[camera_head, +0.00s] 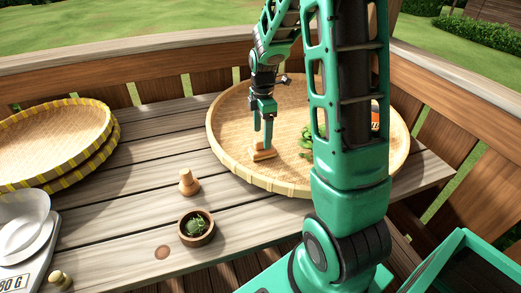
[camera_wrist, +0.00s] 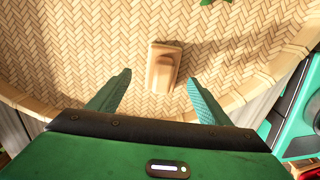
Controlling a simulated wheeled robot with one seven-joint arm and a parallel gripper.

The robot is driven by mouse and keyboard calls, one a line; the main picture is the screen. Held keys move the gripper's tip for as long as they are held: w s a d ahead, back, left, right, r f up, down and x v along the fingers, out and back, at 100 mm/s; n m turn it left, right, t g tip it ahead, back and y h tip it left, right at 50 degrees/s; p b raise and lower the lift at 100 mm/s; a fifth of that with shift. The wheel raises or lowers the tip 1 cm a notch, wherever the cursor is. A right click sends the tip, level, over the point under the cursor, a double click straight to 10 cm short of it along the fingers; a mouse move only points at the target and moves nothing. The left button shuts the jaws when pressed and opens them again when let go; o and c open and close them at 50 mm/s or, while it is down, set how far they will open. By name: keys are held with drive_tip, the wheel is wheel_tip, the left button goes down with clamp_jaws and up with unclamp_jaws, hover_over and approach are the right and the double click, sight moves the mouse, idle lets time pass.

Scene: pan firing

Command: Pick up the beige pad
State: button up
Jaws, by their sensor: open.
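The beige pad (camera_head: 262,153) lies on the large round woven tray (camera_head: 228,127), near the tray's front left rim. It looks like a wooden block with a raised grip on top. In the wrist view the pad (camera_wrist: 162,68) lies just beyond the fingertips, roughly centred between them. My gripper (camera_head: 263,138) points down at the pad in the head view. In the wrist view my gripper (camera_wrist: 160,88) has its two fingers spread apart with nothing between them.
Green leaves (camera_head: 307,140) lie on the tray, partly behind my arm. A small wooden peg-shaped piece (camera_head: 189,183) and a bowl of greens (camera_head: 196,228) stand on the table (camera_head: 140,217). Stacked yellow-rimmed trays (camera_head: 50,140) and a scale (camera_head: 22,240) are at left.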

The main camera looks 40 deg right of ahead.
sight(262, 139)
wheel_tip(262, 139, down, 5)
drive_tip(key=shift+s+a+r, duration=0.1)
drive_tip(key=shift+s, duration=0.05)
drive_tip(key=shift+c, duration=0.6)
drive_tip(key=c, duration=1.5)
